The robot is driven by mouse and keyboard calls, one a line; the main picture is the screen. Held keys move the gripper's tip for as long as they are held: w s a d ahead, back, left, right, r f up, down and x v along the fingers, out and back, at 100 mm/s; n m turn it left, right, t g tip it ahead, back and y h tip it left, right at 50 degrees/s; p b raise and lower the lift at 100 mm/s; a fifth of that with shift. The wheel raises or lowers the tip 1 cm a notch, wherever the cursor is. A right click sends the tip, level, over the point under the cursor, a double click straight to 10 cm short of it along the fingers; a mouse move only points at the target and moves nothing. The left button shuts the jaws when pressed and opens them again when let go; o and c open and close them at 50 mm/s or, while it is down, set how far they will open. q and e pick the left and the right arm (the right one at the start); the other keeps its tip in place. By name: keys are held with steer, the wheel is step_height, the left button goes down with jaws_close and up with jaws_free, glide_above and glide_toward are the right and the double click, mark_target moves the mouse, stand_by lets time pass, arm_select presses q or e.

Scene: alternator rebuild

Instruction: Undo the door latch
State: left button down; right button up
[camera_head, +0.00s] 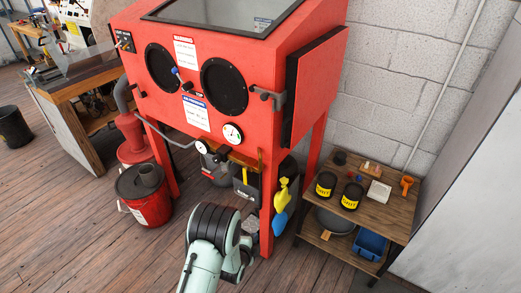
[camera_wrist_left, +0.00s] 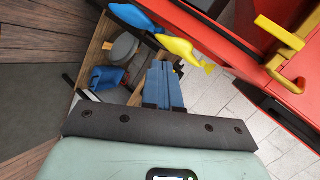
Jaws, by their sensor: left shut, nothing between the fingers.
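The red blast cabinet (camera_head: 215,110) has a thick side door (camera_head: 315,85) on its right, lying against the cabinet side. A grey latch with a dark knob (camera_head: 272,98) sits at the front right corner and reaches across to the door edge. My left arm rises from the bottom in the head view, below and left of the latch. My left gripper (camera_wrist_left: 163,72) shows in the left wrist view with its blue fingers together and empty, apart from the cabinet. The latch is not clearly seen in that view. My right gripper is in neither view.
Yellow (camera_head: 283,190) and blue (camera_head: 281,221) hanging items are near the cabinet's front right leg. A wooden shelf table (camera_head: 385,218) with black tins stands at the right. A red bucket (camera_head: 146,197) stands at the left. Open floor lies at the lower left.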

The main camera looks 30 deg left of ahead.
mark_target(262, 99)
arm_select(q)
steer(key=w+a+r+m+t+y+b, duration=0.1)
steer(key=w+a+r+m+t, duration=0.2)
steer(key=r, duration=0.4)
steer(key=w+a+r+m+t+y+b, duration=0.1)
steer(key=w+a+r+m+t, duration=0.15)
steer(key=w+r+m, duration=0.35)
step_height(262, 99, up, 20)
steer(key=s+m+t+h+b, duration=0.1)
steer(key=m+t+h+b, duration=0.1)
steer(key=m+t, duration=0.6)
steer(key=a+m+b, duration=0.1)
steer(key=m, duration=0.2)
steer(key=s+r+p+x, duration=0.1)
steer(key=r+p+x, duration=0.1)
steer(key=x, duration=1)
steer(key=shift+r+p, duration=0.3)
steer(key=shift+r, duration=0.1)
steer(key=shift+a, duration=0.15)
